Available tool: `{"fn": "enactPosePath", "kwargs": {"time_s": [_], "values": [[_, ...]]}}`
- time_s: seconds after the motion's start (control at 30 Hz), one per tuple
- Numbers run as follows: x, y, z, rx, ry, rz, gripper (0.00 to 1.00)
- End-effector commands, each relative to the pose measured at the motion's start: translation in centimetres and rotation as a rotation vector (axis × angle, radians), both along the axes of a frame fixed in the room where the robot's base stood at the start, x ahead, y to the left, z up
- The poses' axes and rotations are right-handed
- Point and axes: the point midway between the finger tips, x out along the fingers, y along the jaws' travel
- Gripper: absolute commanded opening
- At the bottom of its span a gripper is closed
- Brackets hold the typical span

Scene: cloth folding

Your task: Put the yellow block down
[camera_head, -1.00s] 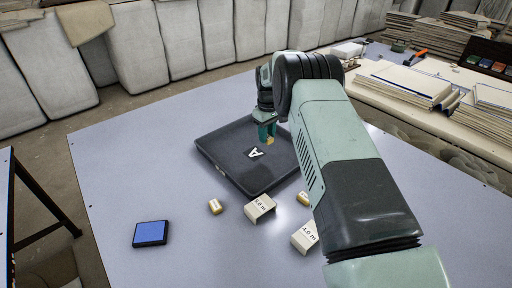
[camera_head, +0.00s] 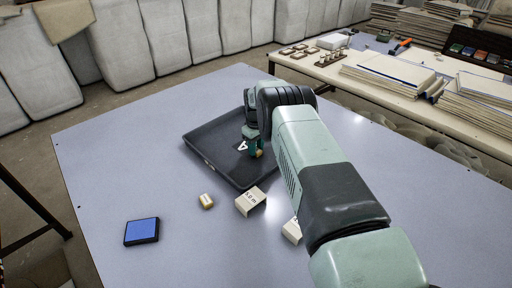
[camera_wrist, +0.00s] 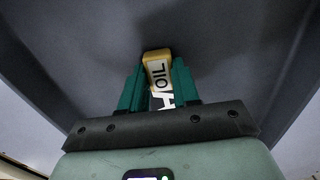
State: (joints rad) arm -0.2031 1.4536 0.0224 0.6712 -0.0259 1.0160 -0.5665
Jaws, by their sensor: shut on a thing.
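My gripper (camera_head: 253,148) is shut on the yellow block (camera_head: 259,153) over the dark tray (camera_head: 212,152). A white letter (camera_head: 242,146) shows on the tray floor just left of the fingers. The block looks low, near the tray floor; whether it touches the floor I cannot tell.
A small cream-and-yellow block (camera_head: 206,201), a white labelled box (camera_head: 250,201) and a second white box (camera_head: 292,231), partly behind my arm, lie in front of the tray. A blue-topped pad (camera_head: 142,231) lies front left. The table's left side is clear.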

Motion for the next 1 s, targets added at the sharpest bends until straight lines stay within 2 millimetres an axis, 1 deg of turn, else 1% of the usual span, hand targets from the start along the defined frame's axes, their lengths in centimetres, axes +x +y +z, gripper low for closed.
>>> {"fn": "enactPosePath", "kwargs": {"time_s": [0.07,0.1,0.27,0.53,0.67,0.77,1.0], "values": [[0.0,0.0,-0.2,0.000,0.000,0.000,0.02],[0.0,0.0,-0.3,0.000,0.000,0.000,0.32],[0.0,0.0,-0.2,0.000,0.000,0.000,0.56],[0.0,0.0,-0.2,0.000,0.000,0.000,0.56],[0.0,0.0,0.7,0.000,0.000,0.000,0.56],[0.1,0.0,2.4,0.001,-0.002,0.000,0.56],[0.1,0.0,7.7,0.001,-0.004,-0.001,0.56]]}}
